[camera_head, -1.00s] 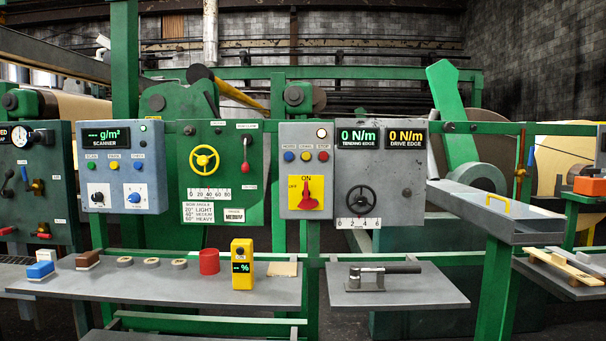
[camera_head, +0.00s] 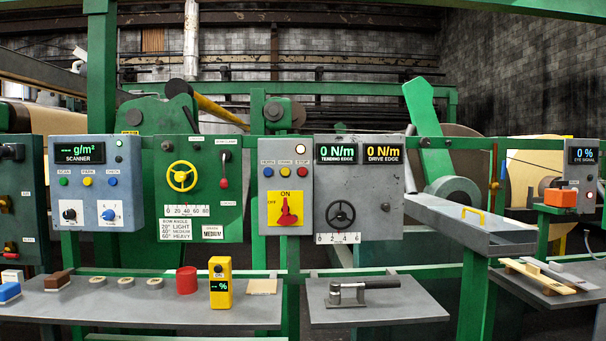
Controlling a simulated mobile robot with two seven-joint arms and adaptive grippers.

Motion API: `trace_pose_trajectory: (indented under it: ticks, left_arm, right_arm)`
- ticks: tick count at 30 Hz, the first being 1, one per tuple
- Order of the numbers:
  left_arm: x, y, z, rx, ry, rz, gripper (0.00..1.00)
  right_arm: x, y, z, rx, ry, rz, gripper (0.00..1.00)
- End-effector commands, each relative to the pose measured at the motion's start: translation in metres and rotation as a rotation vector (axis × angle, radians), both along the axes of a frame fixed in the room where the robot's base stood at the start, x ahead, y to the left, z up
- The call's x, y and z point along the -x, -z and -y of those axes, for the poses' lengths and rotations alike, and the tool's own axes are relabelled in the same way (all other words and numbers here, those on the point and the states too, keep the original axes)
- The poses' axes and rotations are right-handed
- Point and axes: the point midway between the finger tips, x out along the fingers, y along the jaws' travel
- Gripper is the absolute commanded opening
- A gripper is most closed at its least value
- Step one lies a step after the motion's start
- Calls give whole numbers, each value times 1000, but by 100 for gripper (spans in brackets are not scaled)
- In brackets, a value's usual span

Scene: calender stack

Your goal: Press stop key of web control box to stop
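The grey web control box (camera_head: 286,240) hangs on the green frame near the middle of the head view. A white lamp (camera_head: 299,144) is at its top. Below it sit a blue, a yellow and a red key in a row; the rightmost, red key (camera_head: 302,175) is under a label too small to read for certain. Lower on the box is a yellow plate with a red rotary switch (camera_head: 287,212), marked ON at its top and OFF at its left. Neither of my grippers shows in the head view.
A grey box with two 0 N/m displays (camera_head: 358,153) adjoins it on the right. A grey shelf (camera_head: 420,308) with a metal tool (camera_head: 362,289) and another shelf (camera_head: 150,312) with small items project below. A grey tray (camera_head: 490,238) juts forward at right.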

Motion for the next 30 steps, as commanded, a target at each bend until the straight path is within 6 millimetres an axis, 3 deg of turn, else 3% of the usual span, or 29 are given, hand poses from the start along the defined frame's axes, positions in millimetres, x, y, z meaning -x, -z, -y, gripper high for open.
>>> trace_pose_trajectory:
  ticks: [3, 30]
  left_arm:
    - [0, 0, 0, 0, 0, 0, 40]
    - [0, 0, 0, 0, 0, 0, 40]
  right_arm:
    - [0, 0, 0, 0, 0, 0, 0]
    - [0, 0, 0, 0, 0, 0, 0]
